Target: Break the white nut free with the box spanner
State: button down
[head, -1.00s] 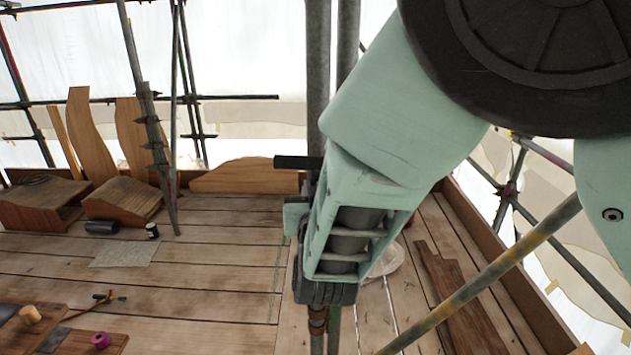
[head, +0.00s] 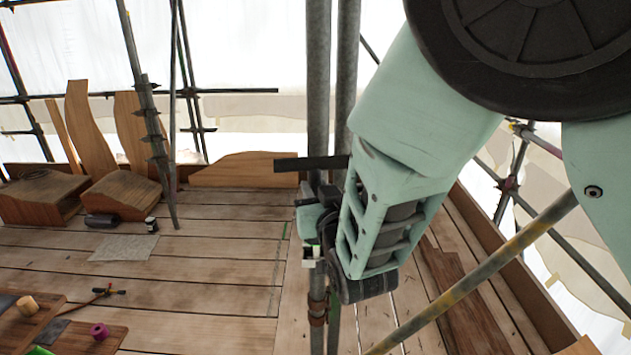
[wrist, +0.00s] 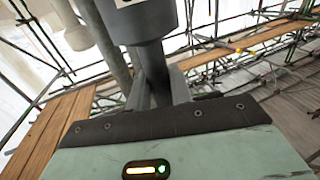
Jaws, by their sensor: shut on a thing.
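The box spanner shows in the head view as a dark cross bar (head: 300,164), level and just above my gripper (head: 318,205). In the wrist view a thick dark grey cylinder (wrist: 142,24), which looks like the spanner's body, stands at my gripper's fingers (wrist: 160,88). My gripper is shut on the spanner, though the grip itself is partly hidden. A small black and white piece (head: 310,253) shows just below my gripper, against the upright poles. I cannot tell whether it is the white nut; no nut is clearly visible.
Upright scaffold poles (head: 318,80) stand close behind my gripper. A sloping yellowish pole (head: 480,270) crosses at right. Wooden blocks (head: 122,195) stand at the left back. A board with a purple ring (head: 99,331) lies at lower left.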

jog(key=shift+d+n+y, duration=0.1)
jog(key=shift+n+y, duration=0.3)
jog(key=shift+y, duration=0.2)
jog(key=shift+w+g+y+b, duration=0.1)
jog(key=shift+g+y+b, duration=0.2)
jog(key=shift+g, duration=0.1)
jog(key=shift+n+g+y+b, duration=1.8)
jog(key=shift+n+y, duration=0.6)
jog(key=shift+y, duration=0.5)
jog(key=shift+r, duration=0.1)
jog(key=shift+r+p, duration=2.2)
jog(key=shift+r, duration=1.55)
